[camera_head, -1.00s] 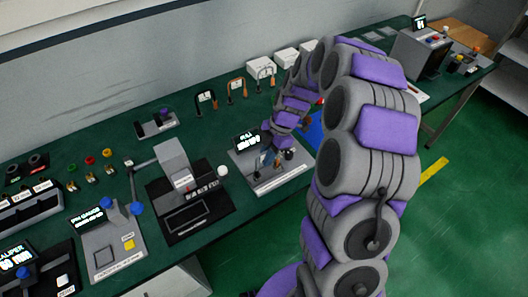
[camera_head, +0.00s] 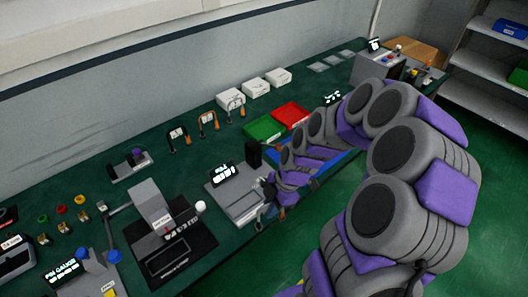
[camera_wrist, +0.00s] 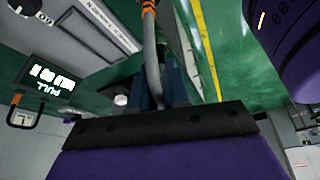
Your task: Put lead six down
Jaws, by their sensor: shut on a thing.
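My gripper (camera_head: 268,198) is shut on a grey lead (camera_wrist: 150,45) with an orange collar, called lead six here although I cannot read a tag on it. The wrist view shows the lead running upward between my blue-grey fingers (camera_wrist: 160,85). In the head view my gripper is at the front right of the grey pull tester (camera_head: 232,203), above the table's front edge. An orange end (camera_head: 281,212) shows beside my fingers; most of the held lead is hidden there. Several other leads (camera_head: 208,122) with white tags stand at the back of the green table (camera_head: 95,165).
A green tray (camera_head: 263,128) and a red tray (camera_head: 291,114) lie behind my arm, with a blue tray (camera_head: 345,160) partly hidden by it. White boxes (camera_head: 255,88) line the wall. A black-based device (camera_head: 170,245) stands left of the tester.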

